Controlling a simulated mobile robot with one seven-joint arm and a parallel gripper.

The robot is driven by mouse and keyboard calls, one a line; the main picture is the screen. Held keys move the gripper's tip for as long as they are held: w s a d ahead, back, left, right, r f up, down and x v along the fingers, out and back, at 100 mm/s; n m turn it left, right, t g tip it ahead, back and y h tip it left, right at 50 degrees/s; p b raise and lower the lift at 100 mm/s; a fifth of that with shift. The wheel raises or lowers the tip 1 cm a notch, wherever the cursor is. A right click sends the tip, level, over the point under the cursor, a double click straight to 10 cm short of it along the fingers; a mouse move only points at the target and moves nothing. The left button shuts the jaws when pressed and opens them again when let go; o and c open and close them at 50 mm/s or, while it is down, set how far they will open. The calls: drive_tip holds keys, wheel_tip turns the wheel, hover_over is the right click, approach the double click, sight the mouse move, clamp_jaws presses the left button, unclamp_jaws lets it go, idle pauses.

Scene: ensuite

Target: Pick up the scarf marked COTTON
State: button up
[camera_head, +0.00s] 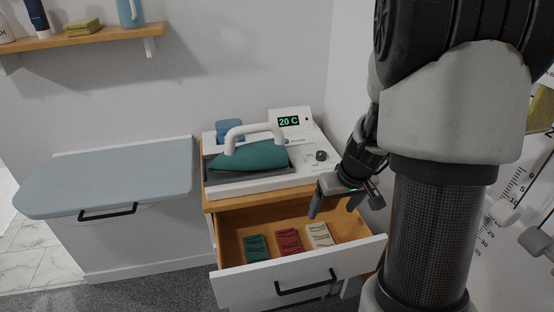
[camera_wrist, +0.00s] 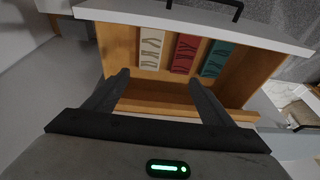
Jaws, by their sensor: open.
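Three folded scarves lie side by side in the open drawer (camera_head: 238,222): a green one (camera_head: 257,248), a red one (camera_head: 289,242) and a cream one (camera_head: 319,235). In the wrist view the order is reversed: cream (camera_wrist: 151,48), red (camera_wrist: 185,54), green (camera_wrist: 216,59). Each bears dark or pale marks that I cannot read, so I cannot tell which says COTTON. My gripper (camera_head: 333,207) is open and empty, above the drawer's back right part, apart from the scarves. In the wrist view its two fingers (camera_wrist: 159,82) point toward the cream and red scarves.
The drawer's white front (camera_head: 245,288) has a black handle. Above the drawer stands a white appliance (camera_head: 262,184) with a teal iron-shaped piece (camera_head: 250,155) and a "20 C" display. A pale blue padded board (camera_head: 110,180) is at left. A wall shelf (camera_head: 90,38) holds bottles.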

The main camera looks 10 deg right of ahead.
approach(324, 241)
wheel_tip(324, 241, down, 3)
drive_tip(key=b, duration=0.3)
drive_tip(key=shift+w+g, duration=0.15)
drive_tip(key=shift+g, duration=0.15)
drive_tip(key=shift+w+b+x, duration=0.2)
drive_tip(key=shift+b+x, duration=0.1)
drive_tip(key=shift+x, duration=1.15)
drive_tip(key=shift+w+b+x, duration=0.2)
drive_tip(key=shift+b+x, duration=0.1)
drive_tip(key=shift+x, duration=1.1)
drive_tip(key=shift+a+r, duration=0.15)
drive_tip(key=shift+c, duration=0.6)
drive_tip(key=c, duration=1.1)
